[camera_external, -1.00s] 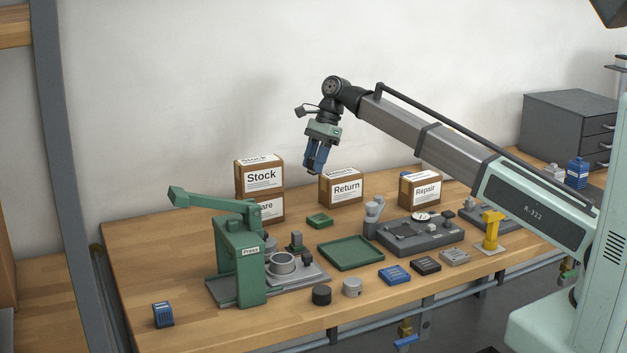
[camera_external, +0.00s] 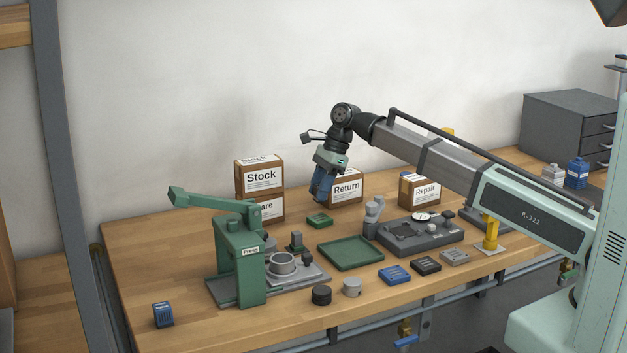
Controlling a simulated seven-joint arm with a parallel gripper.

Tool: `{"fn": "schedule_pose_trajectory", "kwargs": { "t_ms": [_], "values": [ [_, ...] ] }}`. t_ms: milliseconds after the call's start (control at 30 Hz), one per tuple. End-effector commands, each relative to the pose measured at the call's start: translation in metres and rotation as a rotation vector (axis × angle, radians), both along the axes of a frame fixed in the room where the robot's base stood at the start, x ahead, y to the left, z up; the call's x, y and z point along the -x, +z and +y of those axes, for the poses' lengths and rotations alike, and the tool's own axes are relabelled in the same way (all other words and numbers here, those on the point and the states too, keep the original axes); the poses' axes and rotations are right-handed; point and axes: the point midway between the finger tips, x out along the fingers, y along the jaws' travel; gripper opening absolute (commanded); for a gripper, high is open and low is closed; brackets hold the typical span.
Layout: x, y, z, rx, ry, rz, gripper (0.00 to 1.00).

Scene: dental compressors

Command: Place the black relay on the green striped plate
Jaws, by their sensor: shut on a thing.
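My gripper (camera_external: 321,197), with blue fingers, hangs in the air in front of the Return box, tilted slightly. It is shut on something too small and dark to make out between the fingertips. A small green plate-like piece (camera_external: 319,221) lies on the bench just below my gripper in the picture; I cannot make out its stripes clearly. A black ribbed block (camera_external: 427,265) lies at the front, between a blue ribbed block (camera_external: 395,275) and a grey one (camera_external: 455,257). I cannot tell whether the black relay is this block or the thing held.
A flat green tray (camera_external: 350,253) lies mid-bench. A green press (camera_external: 240,260) stands left of it, a grey fixture (camera_external: 420,238) right. A black cylinder (camera_external: 321,295) and a grey one (camera_external: 352,287) sit in front. Boxes labelled Stock (camera_external: 262,178), Return (camera_external: 348,188) and Repair (camera_external: 420,190) stand behind.

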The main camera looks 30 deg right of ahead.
Motion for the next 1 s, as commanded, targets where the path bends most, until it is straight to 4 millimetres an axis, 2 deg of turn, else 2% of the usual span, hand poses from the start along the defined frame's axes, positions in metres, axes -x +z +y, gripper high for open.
{"fn": "schedule_pose_trajectory", "kwargs": {
  "t_ms": [500, 900, 933, 1000],
  "values": [
    [0.000, -0.048, 0.000, 0.000, 0.000, 0.001, 0.06],
    [0.000, -0.052, 0.000, 0.000, 0.001, 0.000, 0.06],
    [0.000, -0.051, 0.000, 0.000, 0.001, 0.000, 0.39],
    [0.000, -0.051, 0.000, 0.000, 0.001, -0.001, 0.45]
  ]
}}
